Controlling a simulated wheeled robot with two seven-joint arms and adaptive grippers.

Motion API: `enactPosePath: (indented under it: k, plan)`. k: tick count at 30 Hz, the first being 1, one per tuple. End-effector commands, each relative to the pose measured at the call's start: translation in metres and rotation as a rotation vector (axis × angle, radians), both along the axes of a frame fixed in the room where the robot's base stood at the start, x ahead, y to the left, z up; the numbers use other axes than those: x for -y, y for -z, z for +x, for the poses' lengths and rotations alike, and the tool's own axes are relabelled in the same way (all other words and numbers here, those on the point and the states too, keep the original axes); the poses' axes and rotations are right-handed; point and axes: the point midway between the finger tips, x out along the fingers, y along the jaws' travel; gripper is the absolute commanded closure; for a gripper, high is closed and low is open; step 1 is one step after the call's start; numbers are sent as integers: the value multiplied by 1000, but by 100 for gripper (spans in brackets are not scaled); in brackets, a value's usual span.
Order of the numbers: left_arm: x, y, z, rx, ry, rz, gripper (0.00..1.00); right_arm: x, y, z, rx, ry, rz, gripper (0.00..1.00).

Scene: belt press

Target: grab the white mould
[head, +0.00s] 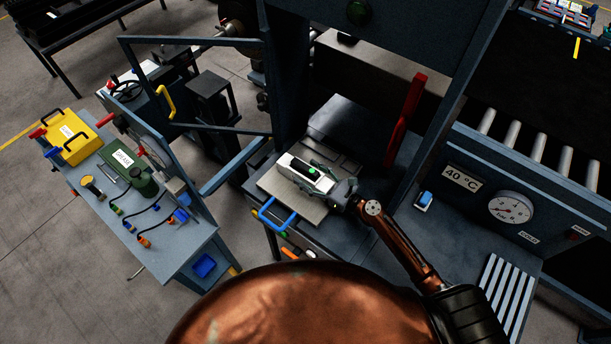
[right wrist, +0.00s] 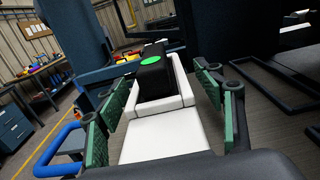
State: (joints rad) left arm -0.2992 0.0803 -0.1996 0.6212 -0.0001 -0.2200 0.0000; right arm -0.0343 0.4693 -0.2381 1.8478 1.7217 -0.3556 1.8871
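The white mould (head: 291,164) is a white block with a black insert and a green dot on top. It lies on a flat grey plate (head: 307,208) with a blue handle at the press. In the right wrist view the mould (right wrist: 162,137) lies between the green-padded fingers of my right gripper (right wrist: 165,115). The fingers are apart, one on each side, with a narrow gap visible between pads and mould. In the head view my right gripper (head: 328,180) is at the mould's right end. My left gripper is not in view.
A blue handle (head: 278,216) sticks out at the plate's front. A red lever (head: 405,120) and the press frame stand close by. A tool table (head: 177,246) is on the left. A panel with a pressure gauge (head: 510,207) is on the right.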

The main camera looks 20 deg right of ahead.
Motion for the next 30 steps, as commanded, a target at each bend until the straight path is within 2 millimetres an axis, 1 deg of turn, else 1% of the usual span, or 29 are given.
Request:
enactPosePath:
  k: [1, 2, 26, 30]
  plan:
    - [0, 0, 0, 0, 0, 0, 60, 0, 0, 0, 0, 0, 0, 42]
    - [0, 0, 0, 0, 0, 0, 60, 0, 0, 0, 0, 0, 0, 44]
    - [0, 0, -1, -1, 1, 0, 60, 1, 0, 0, 0, 1, 0, 99]
    - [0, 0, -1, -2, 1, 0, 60, 1, -3, 1, 5, 1, 2, 100]
